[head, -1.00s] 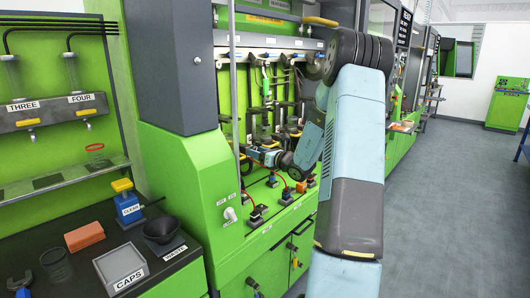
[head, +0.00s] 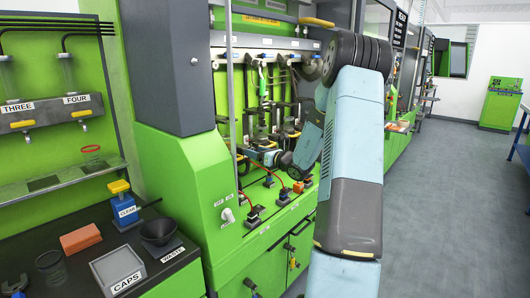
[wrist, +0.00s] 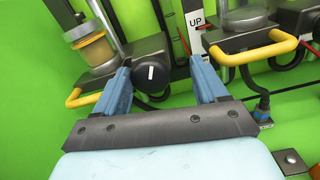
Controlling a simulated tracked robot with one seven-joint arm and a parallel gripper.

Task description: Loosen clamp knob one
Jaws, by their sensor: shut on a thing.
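A black round clamp knob (wrist: 152,74) with a white line across its face shows in the wrist view, on a dark clamp block. The white line stands nearly upright. My gripper (wrist: 163,75) has its two blue fingers on either side of the knob and is shut on it. The left finger lies close against the knob; contact on the right side is hard to make out. In the head view my gripper (head: 262,156) is small at the testbench, and the knob is too small to tell there. I cannot read a number on this knob.
Yellow handles (wrist: 245,55) flank the fingers in the wrist view, near a glass cylinder (wrist: 92,47) and an "UP" label (wrist: 195,22). A dark hose connector (wrist: 264,110) is at right.

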